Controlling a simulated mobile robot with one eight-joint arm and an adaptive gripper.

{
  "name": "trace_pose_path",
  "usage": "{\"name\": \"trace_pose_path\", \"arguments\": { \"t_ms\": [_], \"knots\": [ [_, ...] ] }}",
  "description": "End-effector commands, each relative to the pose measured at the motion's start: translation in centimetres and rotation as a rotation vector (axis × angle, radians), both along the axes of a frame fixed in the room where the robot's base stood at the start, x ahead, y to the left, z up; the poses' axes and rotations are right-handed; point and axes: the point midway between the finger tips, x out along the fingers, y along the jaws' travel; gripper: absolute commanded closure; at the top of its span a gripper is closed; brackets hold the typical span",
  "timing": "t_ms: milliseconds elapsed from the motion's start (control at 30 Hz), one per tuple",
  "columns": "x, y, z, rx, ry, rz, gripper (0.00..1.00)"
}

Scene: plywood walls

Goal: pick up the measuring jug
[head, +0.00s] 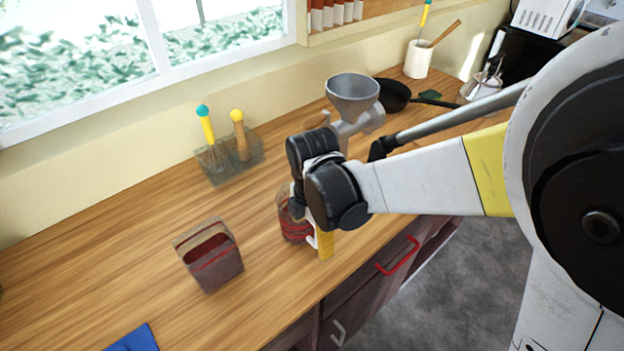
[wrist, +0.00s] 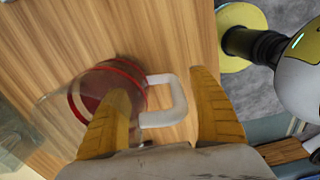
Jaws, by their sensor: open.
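The measuring jug (head: 292,228) is clear with red bands and stands on the wooden counter, partly hidden behind my gripper (head: 316,240) in the head view. In the wrist view the jug (wrist: 77,98) shows at the left, with its white handle (wrist: 176,100) towards the right. My gripper (wrist: 162,88) is open, its two yellow fingers on either side of the handle. The left finger overlaps the jug's body in the picture; I cannot tell whether it touches it or reaches inside. The right finger is beyond the handle's outer side, with a gap.
A dark red, clear-topped container (head: 210,262) stands left of the jug. A grey grinder (head: 352,90) rises behind my wrist. A utensil holder (head: 232,165) is near the wall, and a black pan (head: 392,95) is farther back. The counter's left part is mostly clear.

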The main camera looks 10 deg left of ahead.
Motion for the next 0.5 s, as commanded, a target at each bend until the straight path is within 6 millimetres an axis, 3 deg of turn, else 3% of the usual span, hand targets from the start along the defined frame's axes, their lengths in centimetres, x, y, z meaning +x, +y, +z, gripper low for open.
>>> {"name": "trace_pose_path", "arguments": {
  "t_ms": [100, 333, 500],
  "knots": [
    [0.04, -0.03, -1.80, 0.000, 0.000, 0.000, 0.29],
    [0.03, -0.04, -1.73, 0.000, 0.000, 0.000, 0.31],
    [0.02, -0.05, -1.72, 0.000, 0.000, 0.000, 0.83]
  ]
}}
